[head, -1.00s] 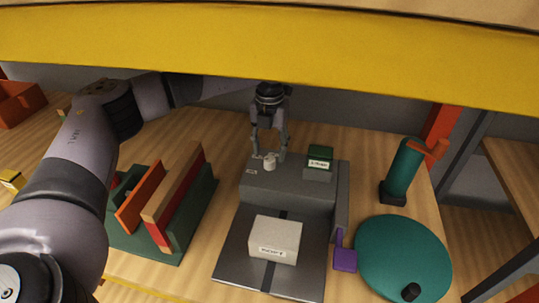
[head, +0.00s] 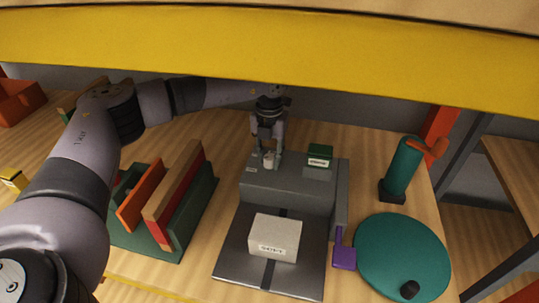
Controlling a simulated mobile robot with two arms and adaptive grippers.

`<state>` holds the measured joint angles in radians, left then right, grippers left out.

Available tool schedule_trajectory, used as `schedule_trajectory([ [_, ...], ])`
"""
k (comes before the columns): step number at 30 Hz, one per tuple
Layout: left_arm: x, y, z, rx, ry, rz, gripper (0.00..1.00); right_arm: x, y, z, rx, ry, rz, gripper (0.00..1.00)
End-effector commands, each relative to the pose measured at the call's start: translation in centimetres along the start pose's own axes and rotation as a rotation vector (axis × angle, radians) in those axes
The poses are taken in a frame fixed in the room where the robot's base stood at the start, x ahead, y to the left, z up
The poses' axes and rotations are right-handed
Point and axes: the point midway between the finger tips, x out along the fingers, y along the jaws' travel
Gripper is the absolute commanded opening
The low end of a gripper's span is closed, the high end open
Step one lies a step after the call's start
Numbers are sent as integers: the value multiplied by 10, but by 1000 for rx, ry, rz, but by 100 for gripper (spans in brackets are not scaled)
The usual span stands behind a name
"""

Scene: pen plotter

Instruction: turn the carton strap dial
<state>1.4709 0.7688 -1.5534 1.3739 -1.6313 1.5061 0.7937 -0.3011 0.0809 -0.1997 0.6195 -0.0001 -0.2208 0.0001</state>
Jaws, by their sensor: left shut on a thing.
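The grey strapping machine (head: 289,190) stands in the middle of the table. A small whitish dial (head: 269,160) sits on its top near the back left, next to a small label. My left gripper (head: 268,154) points down over the dial and is shut on it, its fingers on either side. A pale labelled carton (head: 274,238) rests on the machine's dark front plate (head: 233,259), across a dark strip. My right gripper is not in view.
A green labelled box (head: 320,155) is at the machine's back right, with a purple lever (head: 344,258) at its right side. A teal disc (head: 402,256) and a teal cylinder (head: 403,168) stand on the right. A green rack (head: 189,226) with boards is on the left. A yellow beam (head: 270,60) crosses above.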

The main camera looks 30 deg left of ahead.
Motion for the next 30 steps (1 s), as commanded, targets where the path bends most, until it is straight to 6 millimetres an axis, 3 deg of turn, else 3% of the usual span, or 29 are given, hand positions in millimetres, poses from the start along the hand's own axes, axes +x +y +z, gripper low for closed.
schedule_trajectory([
  [10, 0, 0, 0, 0, 0, -1, 0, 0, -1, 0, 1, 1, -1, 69],
  [20, 0, 0, 0, 51, 0, -2, 0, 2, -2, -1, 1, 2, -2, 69],
  [30, 1, 0, 0, 289, 0, -2, 0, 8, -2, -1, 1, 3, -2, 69],
])
